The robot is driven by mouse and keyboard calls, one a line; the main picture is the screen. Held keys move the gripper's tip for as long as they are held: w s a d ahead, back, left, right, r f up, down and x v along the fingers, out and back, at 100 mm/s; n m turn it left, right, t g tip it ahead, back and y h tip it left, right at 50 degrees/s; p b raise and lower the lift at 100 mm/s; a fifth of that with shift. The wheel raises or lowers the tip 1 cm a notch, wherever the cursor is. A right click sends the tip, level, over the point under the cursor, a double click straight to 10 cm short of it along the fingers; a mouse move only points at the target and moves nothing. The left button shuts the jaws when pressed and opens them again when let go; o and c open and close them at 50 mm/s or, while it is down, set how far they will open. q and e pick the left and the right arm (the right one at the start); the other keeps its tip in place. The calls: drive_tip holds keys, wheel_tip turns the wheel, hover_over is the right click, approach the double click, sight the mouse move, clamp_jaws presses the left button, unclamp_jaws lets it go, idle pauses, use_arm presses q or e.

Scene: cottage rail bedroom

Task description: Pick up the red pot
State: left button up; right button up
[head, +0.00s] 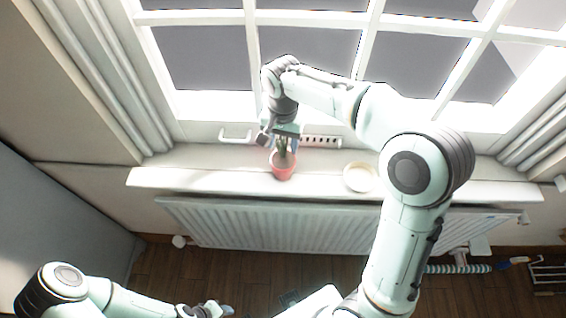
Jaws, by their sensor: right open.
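The red pot (283,171) stands upright on the white window sill (205,172), with a small green plant (281,148) growing from it. My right gripper (279,137) is over the pot, at the top of the plant, with its jaws open. It points down, and the plant's leaves show between or just below the fingers. The pot's body is below the fingers. My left gripper (207,310) is low at the bottom edge, far from the pot; I cannot tell whether its jaws are open.
A round cream dish (359,177) is on the sill to the right of the pot. A window handle (235,134) and the window frame are close behind my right gripper. A white radiator (260,226) is below the sill. The sill left of the pot is clear.

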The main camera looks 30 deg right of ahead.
wheel_tip(320, 180, down, 2)
drive_tip(key=shift+f, duration=0.1)
clamp_jaws()
drive_tip(key=shift+w+r, duration=0.1)
drive_tip(key=shift+r, duration=0.1)
